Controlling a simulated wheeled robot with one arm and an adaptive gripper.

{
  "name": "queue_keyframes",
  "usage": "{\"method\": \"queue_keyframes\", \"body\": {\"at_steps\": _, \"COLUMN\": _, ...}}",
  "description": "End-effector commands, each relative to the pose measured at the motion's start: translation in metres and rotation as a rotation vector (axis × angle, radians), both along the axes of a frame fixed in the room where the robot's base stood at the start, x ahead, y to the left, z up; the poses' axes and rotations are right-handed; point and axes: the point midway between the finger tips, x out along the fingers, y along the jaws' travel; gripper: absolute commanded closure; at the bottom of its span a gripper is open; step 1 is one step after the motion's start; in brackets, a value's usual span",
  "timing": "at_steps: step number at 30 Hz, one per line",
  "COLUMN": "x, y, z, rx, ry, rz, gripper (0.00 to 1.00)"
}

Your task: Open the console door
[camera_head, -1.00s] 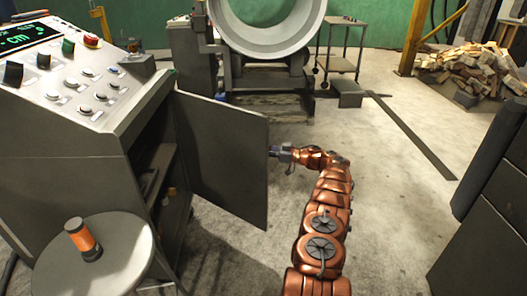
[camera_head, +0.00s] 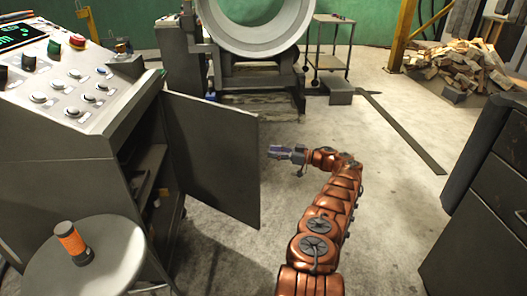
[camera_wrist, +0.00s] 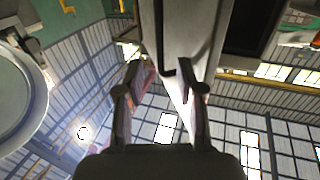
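The console (camera_head: 75,150) stands at the left, with buttons and a green display on its sloped top. Its grey door (camera_head: 212,160) stands swung wide open, and the dark inside with shelves (camera_head: 150,185) shows behind it. My gripper (camera_head: 272,151) is just right of the door's free edge, with a small gap between them in the head view. In the wrist view, my gripper's two fingers (camera_wrist: 166,88) are spread apart with nothing held between them. A grey panel (camera_wrist: 180,35), seen from below, lies ahead of them; it looks like the door.
A round stool (camera_head: 105,255) with an orange cylinder (camera_head: 72,243) stands in front of the console. A dark cabinet (camera_head: 480,215) is at the right. A large ring machine (camera_head: 255,30), a cart (camera_head: 330,45) and a wood pile (camera_head: 460,68) stand behind. The floor between is clear.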

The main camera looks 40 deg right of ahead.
Motion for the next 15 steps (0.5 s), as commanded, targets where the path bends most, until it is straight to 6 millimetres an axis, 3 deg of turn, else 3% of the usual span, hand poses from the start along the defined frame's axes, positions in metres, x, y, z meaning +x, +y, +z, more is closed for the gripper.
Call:
{"method": "queue_keyframes", "body": {"at_steps": 3, "x": -0.014, "y": -0.009, "z": 0.0, "rx": -0.001, "ry": 0.0, "rz": -0.003, "gripper": 0.63}}
{"method": "queue_keyframes", "body": {"at_steps": 15, "x": -0.028, "y": -0.017, "z": 0.0, "rx": 0.001, "ry": 0.001, "rz": 0.0, "gripper": 0.63}}
